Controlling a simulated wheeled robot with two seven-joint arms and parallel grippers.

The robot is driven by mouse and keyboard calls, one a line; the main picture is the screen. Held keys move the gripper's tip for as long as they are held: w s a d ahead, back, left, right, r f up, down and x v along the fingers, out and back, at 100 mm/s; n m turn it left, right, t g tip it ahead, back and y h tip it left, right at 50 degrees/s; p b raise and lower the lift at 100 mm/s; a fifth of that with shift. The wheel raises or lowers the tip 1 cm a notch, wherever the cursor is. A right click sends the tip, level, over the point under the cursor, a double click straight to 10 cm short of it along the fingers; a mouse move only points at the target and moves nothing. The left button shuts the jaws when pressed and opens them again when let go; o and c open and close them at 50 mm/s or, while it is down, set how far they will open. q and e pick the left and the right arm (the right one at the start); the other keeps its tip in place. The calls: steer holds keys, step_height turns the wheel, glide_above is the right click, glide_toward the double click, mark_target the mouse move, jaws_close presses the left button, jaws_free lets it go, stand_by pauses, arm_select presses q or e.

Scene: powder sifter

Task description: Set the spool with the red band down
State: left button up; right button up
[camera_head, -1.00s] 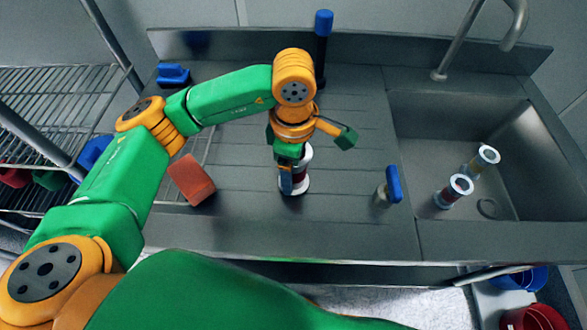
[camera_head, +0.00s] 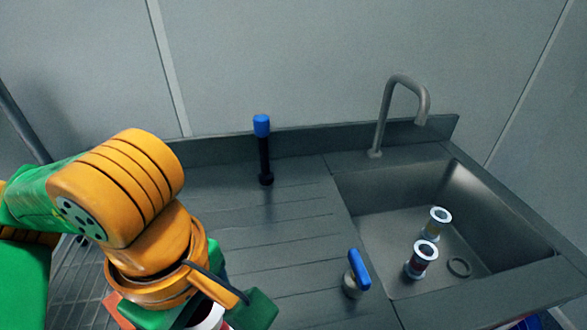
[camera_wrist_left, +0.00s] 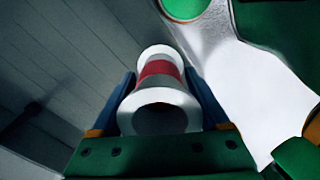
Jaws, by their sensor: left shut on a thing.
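The spool with the red band (camera_wrist_left: 160,70) is white with wide end rims. In the left wrist view it lies between the two blue fingers of my left gripper (camera_wrist_left: 164,98), which is shut on it. In the head view only a small white piece of the spool (camera_head: 207,318) shows at the bottom edge, below my left gripper (camera_head: 213,308); the fingertips are hidden there. I cannot tell whether the spool touches the counter. My right gripper is not in view.
The grooved counter (camera_head: 290,235) is clear in its middle. A blue-topped black post (camera_head: 264,150) stands at the back. A blue-handled item (camera_head: 357,272) stands near the sink (camera_head: 385,225). A tap (camera_head: 385,115) rises behind.

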arm_select(q)
steer(key=w+a+f+m, duration=0.1)
steer(key=w+f+m, duration=0.1)
steer(key=m, duration=0.2)
steer(key=w+a+f+m, duration=0.1)
steer(key=w+f+m, duration=0.2)
steer(key=m, duration=0.2)
steer(key=w+a+f+m, duration=0.1)
steer(key=w+f+m, duration=0.2)
steer(key=m, duration=0.2)
steer(key=shift+a+f, duration=0.15)
steer(key=shift+a, duration=0.2)
steer(key=shift+w+a+m, duration=0.15)
steer(key=shift+m, duration=0.15)
step_height(320, 180, up, 2)
steer(key=shift+r, duration=0.15)
step_height(320, 180, down, 3)
steer(key=shift+r, duration=0.1)
